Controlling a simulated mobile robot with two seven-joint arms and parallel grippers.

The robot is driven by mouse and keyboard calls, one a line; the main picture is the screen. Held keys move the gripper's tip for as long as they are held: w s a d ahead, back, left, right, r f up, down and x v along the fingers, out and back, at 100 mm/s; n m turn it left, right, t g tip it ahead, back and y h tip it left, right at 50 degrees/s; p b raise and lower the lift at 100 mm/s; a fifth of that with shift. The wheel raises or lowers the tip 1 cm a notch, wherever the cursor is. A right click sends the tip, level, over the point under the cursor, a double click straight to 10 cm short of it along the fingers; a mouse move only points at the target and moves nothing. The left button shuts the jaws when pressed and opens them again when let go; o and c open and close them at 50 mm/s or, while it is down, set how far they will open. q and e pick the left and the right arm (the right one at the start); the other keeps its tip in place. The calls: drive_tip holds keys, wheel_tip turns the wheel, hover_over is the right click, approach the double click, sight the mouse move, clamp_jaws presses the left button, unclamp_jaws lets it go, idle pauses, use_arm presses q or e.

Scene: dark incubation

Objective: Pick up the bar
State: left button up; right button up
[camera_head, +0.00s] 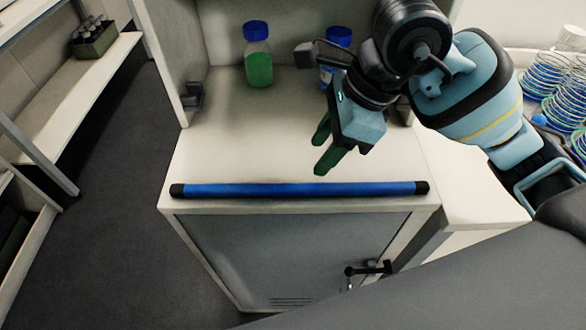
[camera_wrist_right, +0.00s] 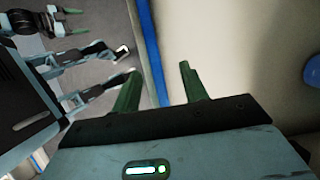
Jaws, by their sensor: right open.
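The bar (camera_head: 300,189) is a long blue rod with black ends. It lies flat along the front edge of the pale cabinet top (camera_head: 225,150). In the right wrist view the bar (camera_wrist_right: 152,50) is a blue strip running up beyond the fingers. My right gripper (camera_head: 321,154) is open and empty, behind and above the middle of the bar, its green fingers apart. Those fingers also show in the right wrist view (camera_wrist_right: 160,78). A small gripper with dark green fingers, likely my left (camera_wrist_right: 75,22), is at the upper left there, too small to judge.
A bottle of green liquid with a blue cap (camera_head: 258,55) stands at the back of the cabinet top. A second blue-capped bottle (camera_head: 338,38) is partly hidden by my right arm. Stacked dishes (camera_head: 555,80) stand at the right. A bottle rack (camera_head: 93,38) sits on the left shelf.

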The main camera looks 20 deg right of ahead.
sight(300, 186)
drive_tip(key=shift+s, duration=0.25)
drive_tip(key=shift+s+a+f, duration=0.1)
drive_tip(key=shift+f, duration=0.05)
drive_tip(key=shift+x, duration=1.15)
drive_tip(key=shift+s+x, duration=0.15)
drive_tip(key=shift+x, duration=1.15)
drive_tip(key=shift+s+x, duration=0.1)
drive_tip(key=shift+x, duration=1.2)
drive_tip(key=shift+a, duration=0.1)
drive_tip(key=shift+c, duration=0.2)
clamp_jaws()
